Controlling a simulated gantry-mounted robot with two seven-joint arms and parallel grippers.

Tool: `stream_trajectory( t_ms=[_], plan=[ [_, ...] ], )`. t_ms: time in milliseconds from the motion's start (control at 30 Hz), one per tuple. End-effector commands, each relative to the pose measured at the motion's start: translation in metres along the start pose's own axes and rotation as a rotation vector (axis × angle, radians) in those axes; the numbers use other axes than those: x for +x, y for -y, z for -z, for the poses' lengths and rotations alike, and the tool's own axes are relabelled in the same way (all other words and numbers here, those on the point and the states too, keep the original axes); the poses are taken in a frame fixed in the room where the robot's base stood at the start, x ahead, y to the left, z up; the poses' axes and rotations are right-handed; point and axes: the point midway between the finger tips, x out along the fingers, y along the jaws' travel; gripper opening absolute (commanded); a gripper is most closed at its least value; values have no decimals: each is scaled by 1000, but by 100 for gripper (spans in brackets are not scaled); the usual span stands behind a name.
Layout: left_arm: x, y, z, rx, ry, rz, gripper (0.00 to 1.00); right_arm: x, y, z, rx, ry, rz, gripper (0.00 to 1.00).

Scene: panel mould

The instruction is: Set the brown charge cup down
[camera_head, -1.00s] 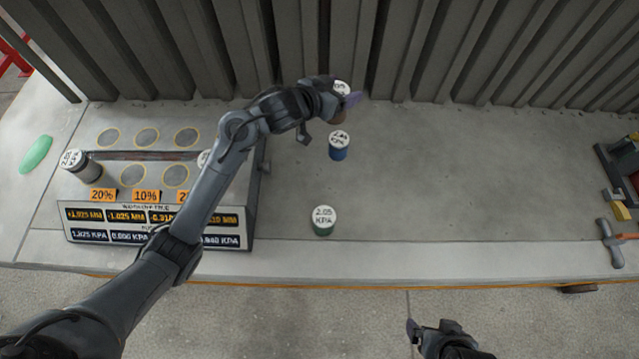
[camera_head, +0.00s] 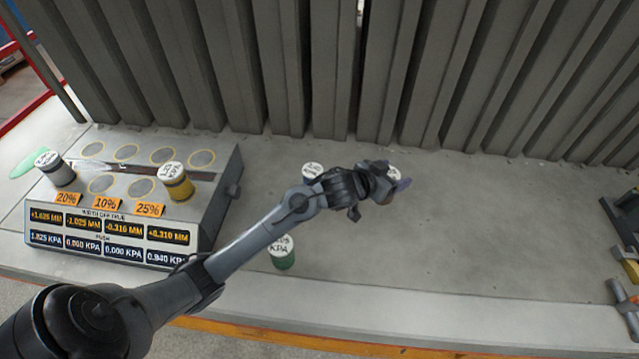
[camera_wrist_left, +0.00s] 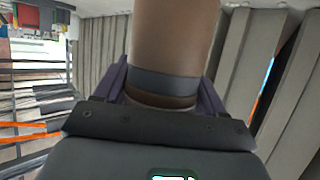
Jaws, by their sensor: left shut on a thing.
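My left gripper (camera_head: 396,186) is shut on the brown charge cup, whose pale top (camera_head: 394,173) shows just behind the fingers in the head view. In the left wrist view the cup's brown side (camera_wrist_left: 170,45) rises between the two purple fingers, with a dark band near the palm. The gripper hides most of the cup in the head view, and I cannot tell whether its base touches the bench. My right gripper is out of view.
The blue cup (camera_head: 312,171) is mostly hidden behind my left wrist. A green cup (camera_head: 282,254) stands nearer the front edge. A display stand (camera_head: 228,205) at left bears a yellow cup (camera_head: 177,184) and a grey cup (camera_head: 52,168).

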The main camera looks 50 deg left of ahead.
Motion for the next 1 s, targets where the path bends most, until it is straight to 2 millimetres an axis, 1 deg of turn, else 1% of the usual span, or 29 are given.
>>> stream_trajectory(
  t_ms=[167, 300, 500, 600, 700, 867, 1000],
  plan=[
    [10, 24, -12, 0, -1, 3, 23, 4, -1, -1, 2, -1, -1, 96],
    [22, 52, -26, 0, 0, 4, 23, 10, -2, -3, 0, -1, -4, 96],
    [36, 88, -43, 0, -1, 3, 23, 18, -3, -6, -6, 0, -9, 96],
    [42, 100, -48, 0, -3, 1, 23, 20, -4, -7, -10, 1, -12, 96],
    [45, 107, -51, 0, -3, 0, 23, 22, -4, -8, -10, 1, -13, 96],
    [47, 111, -54, 0, -3, -1, 23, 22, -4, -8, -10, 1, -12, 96],
    [51, 111, -66, 0, -1, -1, 23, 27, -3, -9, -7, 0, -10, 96]
  ],
)
